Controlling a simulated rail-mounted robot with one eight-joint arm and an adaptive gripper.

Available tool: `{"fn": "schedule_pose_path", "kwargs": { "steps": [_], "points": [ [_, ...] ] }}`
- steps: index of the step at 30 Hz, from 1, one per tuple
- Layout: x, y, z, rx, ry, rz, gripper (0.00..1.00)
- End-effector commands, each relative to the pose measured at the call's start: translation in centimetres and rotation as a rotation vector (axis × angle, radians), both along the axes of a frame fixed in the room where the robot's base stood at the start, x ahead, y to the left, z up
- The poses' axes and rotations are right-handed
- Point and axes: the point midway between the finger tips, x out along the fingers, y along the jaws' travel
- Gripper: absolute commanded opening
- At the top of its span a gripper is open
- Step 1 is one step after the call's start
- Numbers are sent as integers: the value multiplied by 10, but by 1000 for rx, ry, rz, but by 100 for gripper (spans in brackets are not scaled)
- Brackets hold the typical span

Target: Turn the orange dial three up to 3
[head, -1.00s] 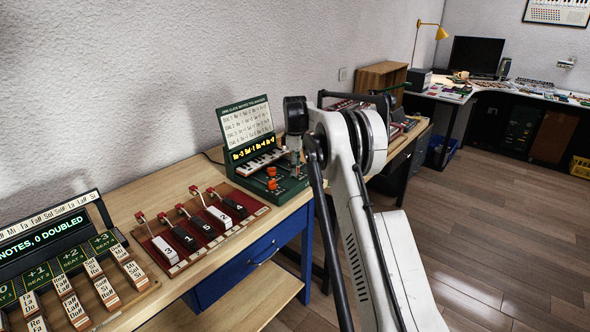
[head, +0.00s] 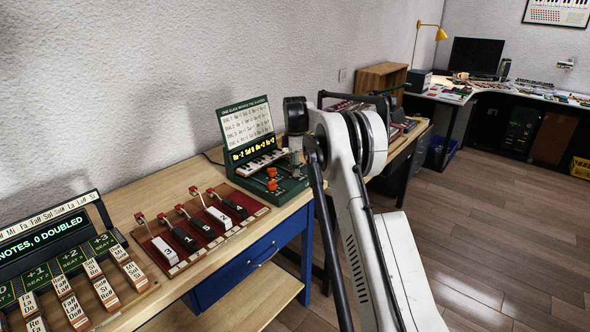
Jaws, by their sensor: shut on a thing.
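The green music box (head: 291,191) stands on the wooden bench with its lid raised. Its lid carries a printed card (head: 247,124) and a lit yellow display (head: 252,147), whose small text I cannot read surely. Two orange dials show on its top, one farther back (head: 271,172) and one nearer (head: 272,185). My gripper (head: 296,172) points down over the right part of the box, right of these dials. It is shut on a dial there, which its fingers mostly hide. I cannot read that dial's setting.
A red board with numbered levers (head: 204,233) and a note rack (head: 70,275) stand farther left on the bench. My arm covers the bench right of the box.

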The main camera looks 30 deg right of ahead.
Motion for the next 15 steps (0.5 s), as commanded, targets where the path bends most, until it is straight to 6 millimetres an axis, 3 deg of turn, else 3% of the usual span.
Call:
{"fn": "schedule_pose_path", "kwargs": {
  "steps": [2,3,7,15],
  "points": [
    [0,0,1,-1,-2,0,0],
    [0,0,1,-1,-2,0,27],
    [0,0,1,0,-1,-1,44],
    [0,0,1,0,-1,-1,44]
  ]
}}
